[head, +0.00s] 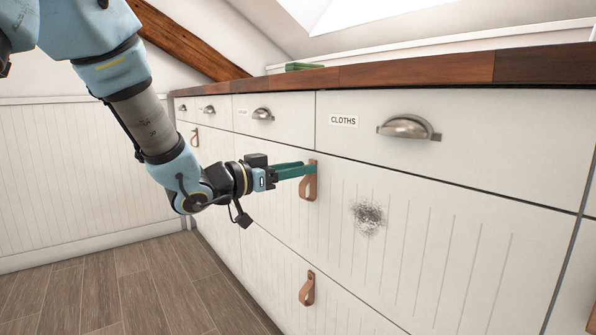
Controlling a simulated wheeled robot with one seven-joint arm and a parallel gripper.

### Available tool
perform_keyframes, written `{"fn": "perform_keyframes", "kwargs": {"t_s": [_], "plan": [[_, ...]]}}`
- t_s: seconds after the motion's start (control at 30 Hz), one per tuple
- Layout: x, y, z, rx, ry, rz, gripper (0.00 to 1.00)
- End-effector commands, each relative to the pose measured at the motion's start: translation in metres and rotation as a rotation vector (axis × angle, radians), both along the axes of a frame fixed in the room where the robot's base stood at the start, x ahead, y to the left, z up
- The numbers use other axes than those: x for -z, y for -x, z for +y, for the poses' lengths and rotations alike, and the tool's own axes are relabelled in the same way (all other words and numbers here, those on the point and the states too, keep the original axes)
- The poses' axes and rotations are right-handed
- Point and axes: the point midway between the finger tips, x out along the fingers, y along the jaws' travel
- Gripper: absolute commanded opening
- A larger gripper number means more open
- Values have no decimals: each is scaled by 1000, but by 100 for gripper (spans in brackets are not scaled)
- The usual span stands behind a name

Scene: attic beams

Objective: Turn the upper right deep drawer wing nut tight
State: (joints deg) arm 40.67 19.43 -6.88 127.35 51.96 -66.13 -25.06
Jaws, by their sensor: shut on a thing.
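The upper right deep drawer (440,235) is a white grooved front below the drawer labelled CLOTHS, and it looks closed. A brown leather strap pull (309,187) hangs at its upper left. My gripper (312,167) reaches in from the left, its teal fingers level and shut at the top of this strap. The wing nut itself does not show; the fingers cover the spot where the strap is fixed. How far the nut is turned cannot be seen.
A lower deep drawer has its own leather pull (307,288). A metal cup handle (408,127) sticks out above right. A dark scuffed patch (368,217) marks the drawer front. A wooden worktop (420,70) overhangs above. The plank floor (130,290) at left is clear.

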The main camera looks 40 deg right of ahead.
Motion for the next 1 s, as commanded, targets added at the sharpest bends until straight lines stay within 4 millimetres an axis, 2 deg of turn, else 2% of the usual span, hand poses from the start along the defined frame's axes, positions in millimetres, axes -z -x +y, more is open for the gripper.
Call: {"fn": "perform_keyframes", "kwargs": {"t_s": [0.47, 0.5, 0.73, 1.0], "plan": [[0, 0, 0, -1, 0, -17, 0], [0, 0, 0, -1, 0, -17, 43], [0, 0, 0, 0, 0, -17, 69], [0, 0, 1, 0, 0, -17, 70]]}}
